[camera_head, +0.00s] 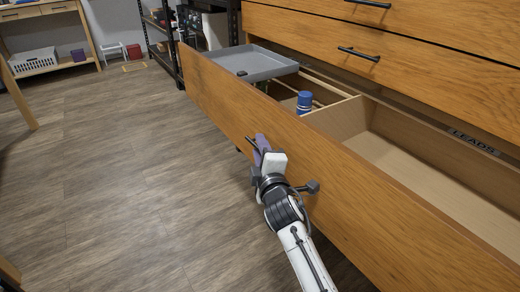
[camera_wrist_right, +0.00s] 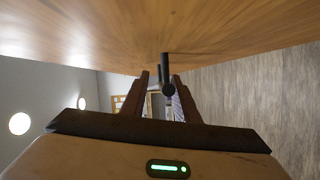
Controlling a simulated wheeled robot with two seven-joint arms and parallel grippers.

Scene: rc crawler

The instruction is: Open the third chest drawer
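The wooden chest (camera_head: 430,75) fills the right of the head view. Two shut drawer fronts show above a drawer that stands far out, the third down of those in view; its front (camera_head: 350,195) runs diagonally. Inside it are a grey tray (camera_head: 240,62), a blue can (camera_head: 304,102) and an empty compartment (camera_head: 420,175). My right gripper (camera_head: 259,146) is at this drawer's black handle (camera_head: 252,143). In the wrist view its fingers (camera_wrist_right: 161,88) are apart, on either side of the handle (camera_wrist_right: 165,72), with a gap on the left. My left gripper is out of view.
A "LEADS" label (camera_head: 475,142) is at the back of the open drawer. Beyond stand a dark shelf rack (camera_head: 160,40) and a wooden bench with a white basket (camera_head: 33,62). The wood-look floor (camera_head: 130,170) left of the drawer front is largely clear.

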